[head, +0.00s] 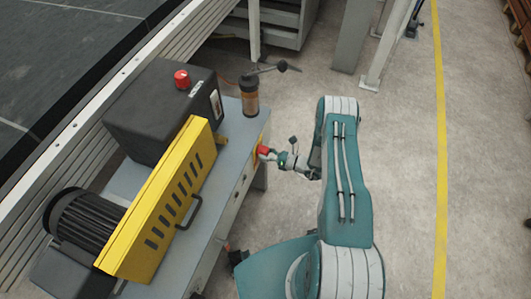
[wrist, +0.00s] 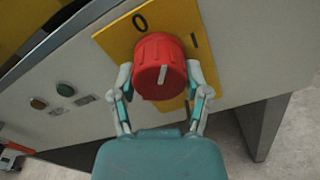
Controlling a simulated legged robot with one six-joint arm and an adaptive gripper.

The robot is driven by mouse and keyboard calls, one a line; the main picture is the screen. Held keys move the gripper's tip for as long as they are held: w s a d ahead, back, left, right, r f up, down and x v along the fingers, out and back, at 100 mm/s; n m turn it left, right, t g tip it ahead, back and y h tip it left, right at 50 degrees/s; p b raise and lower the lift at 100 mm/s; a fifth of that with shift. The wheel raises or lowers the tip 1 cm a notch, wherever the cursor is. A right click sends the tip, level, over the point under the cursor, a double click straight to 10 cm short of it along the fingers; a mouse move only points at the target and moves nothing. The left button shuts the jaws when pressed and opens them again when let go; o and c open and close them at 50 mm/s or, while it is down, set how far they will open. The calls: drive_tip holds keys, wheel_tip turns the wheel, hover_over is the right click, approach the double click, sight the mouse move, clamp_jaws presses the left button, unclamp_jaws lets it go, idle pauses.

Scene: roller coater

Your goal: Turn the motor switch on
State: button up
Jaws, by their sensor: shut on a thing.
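The motor switch is a red ribbed knob (wrist: 158,66) on a yellow plate (wrist: 116,39), seen close up in the wrist view. The plate has a "0" at upper left and a bar mark at right, with another mark lower right. A short white line on the knob's face runs nearly upright in the picture, leaning slightly right. My gripper (wrist: 160,78) has one finger on each side of the knob and is shut on it. In the head view the knob (head: 263,150) is on the side of the grey machine bench, with my gripper (head: 272,153) at it.
On the bench (head: 232,125) stand a yellow guard (head: 160,205), a black box with a red button (head: 182,79) and a motor (head: 85,220). Open floor (head: 405,150) lies at right.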

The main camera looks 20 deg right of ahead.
drive_tip(key=m, duration=0.5)
drive_tip(key=shift+w+r+m, duration=0.1)
drive_tip(key=shift+w+m, duration=0.05)
drive_tip(key=shift+m, duration=0.15)
drive_tip(key=m, duration=0.4)
drive_tip(key=shift+m, duration=0.7)
drive_tip(key=o, duration=1.1)
drive_tip(key=v, duration=1.2)
